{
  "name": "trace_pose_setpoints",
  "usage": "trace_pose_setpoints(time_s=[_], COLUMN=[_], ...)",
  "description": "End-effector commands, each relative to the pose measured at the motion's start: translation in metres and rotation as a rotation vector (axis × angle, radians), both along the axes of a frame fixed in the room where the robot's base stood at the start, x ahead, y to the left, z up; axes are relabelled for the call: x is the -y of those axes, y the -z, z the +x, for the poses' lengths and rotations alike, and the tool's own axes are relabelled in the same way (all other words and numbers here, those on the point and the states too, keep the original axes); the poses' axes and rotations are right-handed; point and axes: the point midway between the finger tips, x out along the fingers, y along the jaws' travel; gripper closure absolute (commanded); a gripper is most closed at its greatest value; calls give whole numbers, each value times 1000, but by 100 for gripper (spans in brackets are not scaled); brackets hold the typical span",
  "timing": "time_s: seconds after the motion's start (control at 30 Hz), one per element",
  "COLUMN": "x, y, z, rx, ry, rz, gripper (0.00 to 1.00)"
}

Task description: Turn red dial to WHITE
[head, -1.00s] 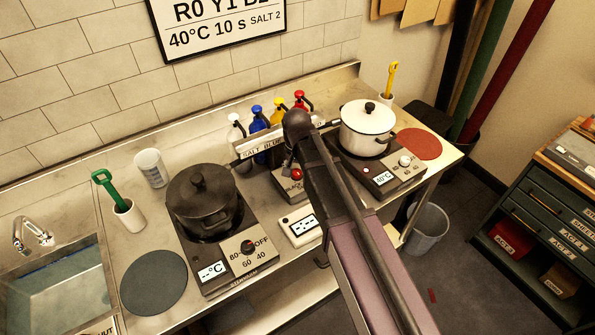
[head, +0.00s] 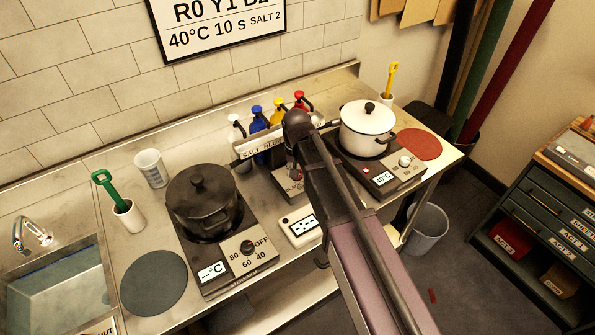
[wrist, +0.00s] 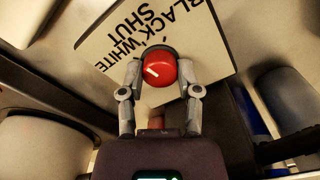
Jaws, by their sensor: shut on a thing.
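The red dial (wrist: 160,66) sits on a pale panel (wrist: 215,48) in the wrist view. The panel carries the words BLACK, WHITE and SHUT, seen upside down. A short white pointer line on the dial lies at its left side, slanting; I cannot tell exactly which word it marks. My gripper (wrist: 162,78) has one finger on each side of the dial and is shut on it.
A black pot (head: 203,205) stands on the left hot plate, and a white pot (head: 367,130) on the right one. Several coloured pump bottles (head: 258,118) stand behind my gripper. A small display box (head: 300,227) lies in front.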

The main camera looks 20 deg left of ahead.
Motion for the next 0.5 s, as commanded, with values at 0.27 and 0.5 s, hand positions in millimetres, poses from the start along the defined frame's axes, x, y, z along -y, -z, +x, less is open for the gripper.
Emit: trace_pose_setpoints(time_s=[0.27, 0.5], x=[0, 0], y=[0, 0], z=[-1, -1], rx=[-3, -3], ry=[-231, -420], rz=[-1, 0], gripper=[100, 100])
